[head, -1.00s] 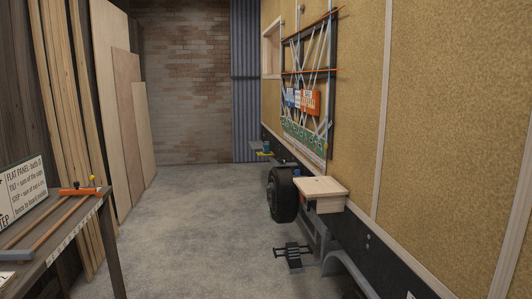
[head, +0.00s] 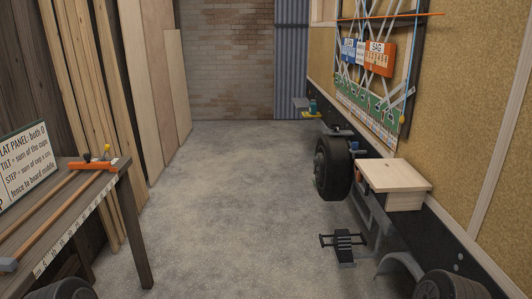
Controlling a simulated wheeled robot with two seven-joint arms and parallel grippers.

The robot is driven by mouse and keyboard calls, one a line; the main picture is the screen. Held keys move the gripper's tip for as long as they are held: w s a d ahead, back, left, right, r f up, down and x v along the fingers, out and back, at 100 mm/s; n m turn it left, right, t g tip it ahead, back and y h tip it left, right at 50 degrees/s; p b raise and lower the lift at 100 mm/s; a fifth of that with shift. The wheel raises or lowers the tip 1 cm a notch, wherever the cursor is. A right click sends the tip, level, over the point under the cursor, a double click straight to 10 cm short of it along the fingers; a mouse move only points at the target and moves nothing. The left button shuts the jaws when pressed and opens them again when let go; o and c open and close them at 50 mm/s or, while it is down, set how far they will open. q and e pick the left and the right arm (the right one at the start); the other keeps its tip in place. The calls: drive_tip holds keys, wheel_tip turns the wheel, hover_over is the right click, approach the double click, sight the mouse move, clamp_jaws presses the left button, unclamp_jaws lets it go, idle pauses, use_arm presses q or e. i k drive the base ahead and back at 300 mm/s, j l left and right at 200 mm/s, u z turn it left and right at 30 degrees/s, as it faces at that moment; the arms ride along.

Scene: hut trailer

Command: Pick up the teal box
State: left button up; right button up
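Neither of my grippers shows in the head view. Dark rounded parts at the bottom left and bottom right edges look like my own arms.
A workbench (head: 110,180) with an orange tool (head: 92,165) stands at left. Boards lean behind it. Along the right are the trailer wheel (head: 333,168), a wooden box (head: 402,176) and a black step or pedal (head: 344,244). The concrete floor (head: 225,210) between is clear.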

sight(313, 105)
drive_tip(key=i, duration=5.2)
drive_tip(key=i+j+z, duration=0.15)
drive_tip(key=i+z, duration=0.3)
drive_tip(key=i, duration=0.2)
drive_tip(key=i+j+z, duration=0.45)
drive_tip(key=i, duration=0.2)
drive_tip(key=i+j+z, duration=0.9)
drive_tip(key=j+z, duration=0.2)
drive_tip(key=j, duration=0.15)
drive_tip(key=i+j+z, duration=0.15)
drive_tip(key=j+z, duration=0.2)
drive_tip(key=j, duration=0.15)
drive_tip(key=i+j+z, duration=0.1)
drive_tip(key=j+z, duration=0.25)
drive_tip(key=j, duration=0.15)
drive_tip(key=j+z, duration=0.3)
drive_tip(key=j, duration=0.2)
